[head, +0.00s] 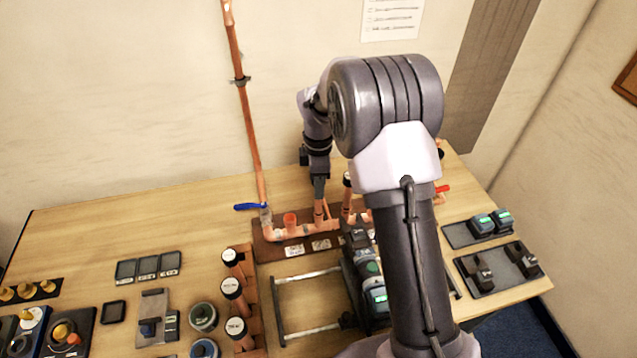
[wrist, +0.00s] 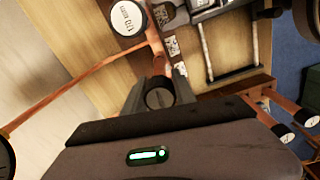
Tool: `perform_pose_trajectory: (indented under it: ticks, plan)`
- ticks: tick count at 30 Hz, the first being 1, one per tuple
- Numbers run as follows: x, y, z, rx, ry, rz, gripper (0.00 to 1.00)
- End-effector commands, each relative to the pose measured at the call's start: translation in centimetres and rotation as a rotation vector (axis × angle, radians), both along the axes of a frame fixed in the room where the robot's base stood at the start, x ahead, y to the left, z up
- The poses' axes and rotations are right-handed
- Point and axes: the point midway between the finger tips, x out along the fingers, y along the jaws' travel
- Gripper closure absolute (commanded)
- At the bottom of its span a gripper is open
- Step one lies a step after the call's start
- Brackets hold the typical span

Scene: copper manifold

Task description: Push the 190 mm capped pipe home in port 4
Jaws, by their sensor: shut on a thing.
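My gripper (head: 319,190) reaches down over the copper manifold (head: 308,233) at the back of the bench. It is shut on a copper pipe (head: 319,212), which stands roughly upright below the fingers. In the wrist view the pipe's dark cap (wrist: 160,97) sits between the two fingers (wrist: 158,92). The pipe's lower end meets the manifold area, but I cannot tell how deep it sits in a port. The port number and the pipe's length are not readable. Another capped pipe (head: 347,182) stands just to the right, partly hidden by my arm.
A rack (head: 250,290) left of centre holds capped pipes with white labels. A tall copper pipe (head: 245,110) with a blue-handled valve (head: 250,207) rises at the manifold's left. A red handle (head: 442,188) shows at right. My arm hides the manifold's right part.

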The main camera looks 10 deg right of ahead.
Motion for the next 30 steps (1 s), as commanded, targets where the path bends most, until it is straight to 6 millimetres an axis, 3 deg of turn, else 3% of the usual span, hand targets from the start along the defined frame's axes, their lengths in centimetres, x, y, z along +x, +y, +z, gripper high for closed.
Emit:
perform_pose_trajectory:
  ticks: [8,9,12,19,22,30]
  plan:
    - [-0.02,0.0,-0.22,0.0,0.001,0.0,1.0]
    - [-0.01,0.0,-0.18,0.0,0.001,0.0,0.59]
    - [-0.01,0.0,-0.17,0.0,0.0,0.0,0.42]
    - [0.0,0.0,-0.16,0.0,0.0,0.0,0.4]
    - [0.0,0.0,-0.16,0.0,0.0,0.0,0.2]
    - [0.01,0.0,-0.14,0.0,0.0,0.0,0.2]
